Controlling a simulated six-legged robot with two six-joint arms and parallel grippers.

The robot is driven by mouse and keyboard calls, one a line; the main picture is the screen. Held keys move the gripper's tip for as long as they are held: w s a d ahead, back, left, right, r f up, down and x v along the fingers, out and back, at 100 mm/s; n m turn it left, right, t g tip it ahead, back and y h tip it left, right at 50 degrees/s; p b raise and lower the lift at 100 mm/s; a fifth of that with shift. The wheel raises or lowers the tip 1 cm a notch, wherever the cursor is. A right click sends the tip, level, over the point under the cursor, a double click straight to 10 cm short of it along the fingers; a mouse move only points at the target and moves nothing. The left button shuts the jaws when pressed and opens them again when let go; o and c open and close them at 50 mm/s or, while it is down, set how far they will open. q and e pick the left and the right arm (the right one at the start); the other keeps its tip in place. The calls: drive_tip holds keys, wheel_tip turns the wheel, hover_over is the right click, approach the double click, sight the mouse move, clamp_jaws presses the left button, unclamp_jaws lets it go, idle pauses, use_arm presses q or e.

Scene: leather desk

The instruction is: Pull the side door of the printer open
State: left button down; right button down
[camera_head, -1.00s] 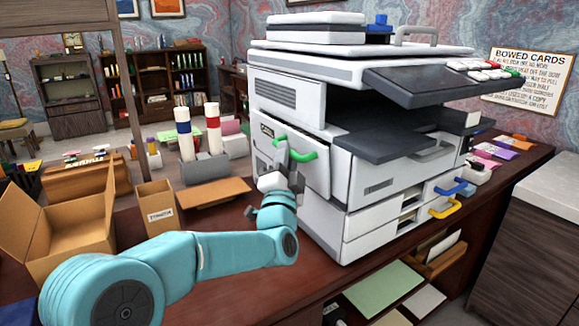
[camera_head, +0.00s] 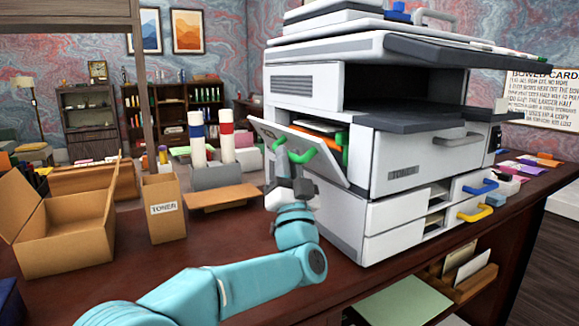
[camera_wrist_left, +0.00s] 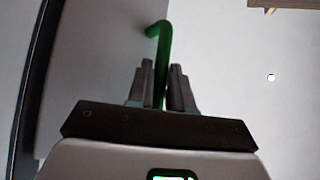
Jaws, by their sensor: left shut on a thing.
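The white printer (camera_head: 340,95) stands on the dark desk. Its side door (camera_head: 290,138) is partly open, tilted outward at the top, with green parts and something orange showing in the gap behind it. The green handle (camera_head: 312,147) is on the door's outer face. My left gripper (camera_head: 290,172) is at the door and shut on this handle. In the left wrist view the green handle (camera_wrist_left: 160,45) stands between the two grey fingers (camera_wrist_left: 161,85), with the pale door face behind it. My right gripper is not in view.
An open cardboard box (camera_head: 65,235) and a box labelled toner (camera_head: 164,210) stand on the desk to the left.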

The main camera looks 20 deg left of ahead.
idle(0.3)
use_arm(q)
drive_tip(key=c, duration=1.4)
unclamp_jaws()
drive_tip(key=shift+a, duration=0.1)
drive_tip(key=v, duration=0.7)
drive_tip(key=shift+s+f, duration=0.1)
drive_tip(key=shift+d, duration=0.2)
